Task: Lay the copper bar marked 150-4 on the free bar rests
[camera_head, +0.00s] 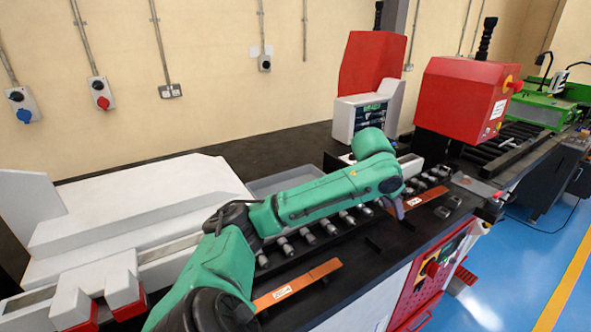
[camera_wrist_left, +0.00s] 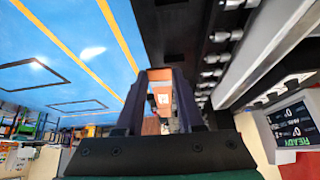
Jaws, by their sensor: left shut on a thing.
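My left gripper (camera_head: 398,207) is shut on a copper bar (camera_head: 422,198) with a white label, over the dark bench top. In the left wrist view the bar (camera_wrist_left: 161,90) shows between the gripper's fingers (camera_wrist_left: 160,100). Its label is too small to read, and I cannot tell whether the bar touches the bench. A second copper bar (camera_head: 298,284) with a white label lies nearer on the bench, to the left; its marking is unreadable too. A small black upright piece (camera_head: 373,243), perhaps a bar rest, stands between the bars. My right gripper is out of view.
A row of grey rollers (camera_head: 308,237) runs along the bench behind the bars. A red machine head (camera_head: 465,95) stands at its far end. A grey tray (camera_head: 285,182) sits behind my arm.

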